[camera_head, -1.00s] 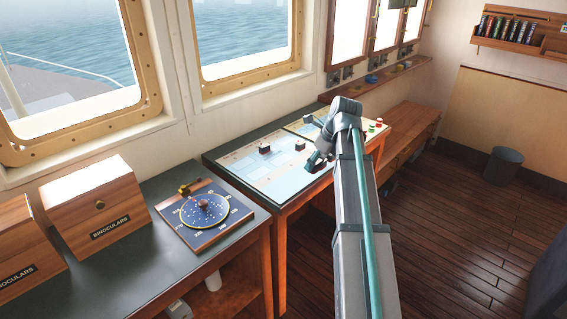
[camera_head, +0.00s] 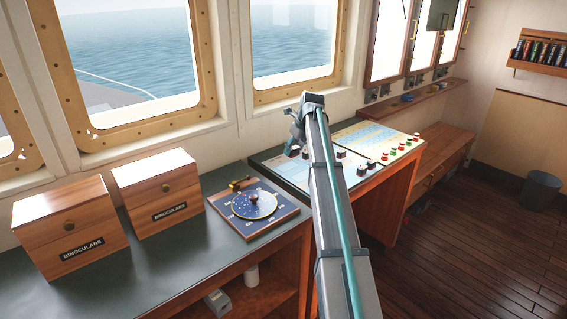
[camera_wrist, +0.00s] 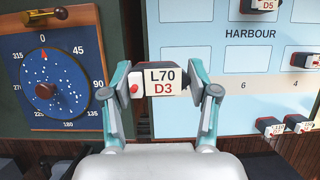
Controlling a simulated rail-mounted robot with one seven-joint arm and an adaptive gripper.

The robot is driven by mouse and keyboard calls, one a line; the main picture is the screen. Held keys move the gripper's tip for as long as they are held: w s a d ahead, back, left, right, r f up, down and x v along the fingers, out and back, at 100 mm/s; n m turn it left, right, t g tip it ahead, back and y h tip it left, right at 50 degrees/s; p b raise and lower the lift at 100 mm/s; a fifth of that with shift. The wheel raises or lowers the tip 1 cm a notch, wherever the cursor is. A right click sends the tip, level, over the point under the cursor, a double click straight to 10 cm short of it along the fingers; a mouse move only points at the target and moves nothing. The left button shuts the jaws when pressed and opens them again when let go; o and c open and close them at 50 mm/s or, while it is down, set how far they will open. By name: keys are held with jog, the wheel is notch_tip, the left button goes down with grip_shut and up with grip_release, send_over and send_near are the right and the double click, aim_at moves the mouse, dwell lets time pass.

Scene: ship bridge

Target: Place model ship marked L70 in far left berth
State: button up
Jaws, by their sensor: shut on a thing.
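The model ship marked L70 (camera_wrist: 163,78), with D3 in red below and a red piece at its left end, is held between both fingers of my gripper (camera_wrist: 166,90) in the wrist view. It is in front of the gap between the compass panel and the harbour board. The light blue harbour board (camera_wrist: 222,60) shows the word HARBOUR and the numbers 6 and 4. In the head view my gripper (camera_head: 293,148) is near the left end of the harbour board (camera_head: 277,166).
Other model ships stand on the board, one marked D5 (camera_wrist: 262,5), with others at the lower right (camera_wrist: 270,126). Left of the board is the dial panel (camera_head: 253,207) with a brass lever, then two binocular boxes (camera_head: 157,192). The window wall is close behind.

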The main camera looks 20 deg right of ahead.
jog(key=w+d+f+p, duration=0.1)
jog(key=w+f+p, duration=0.1)
jog(key=w, duration=0.4)
send_near(286, 165)
jog(key=shift+w+a+f, duration=0.3)
jog(key=shift+w+a, duration=0.2)
jog(key=shift+a, duration=0.05)
jog(key=shift+w+d+f+p, duration=0.1)
jog(key=shift+w+f+p, duration=0.5)
jog(key=shift+f, duration=0.3)
jog(key=shift+w+f+p, duration=0.1)
jog(key=shift+f+p, duration=0.5)
jog(key=shift+f, duration=1.05)
jog(key=o, duration=1)
jog(key=shift+f, duration=0.15)
jog(key=b+v, duration=0.2)
jog(key=v, duration=1)
jog(key=shift+d+r+b, duration=0.1)
jog(key=shift+r+b, duration=0.1)
jog(key=shift+b, duration=0.1)
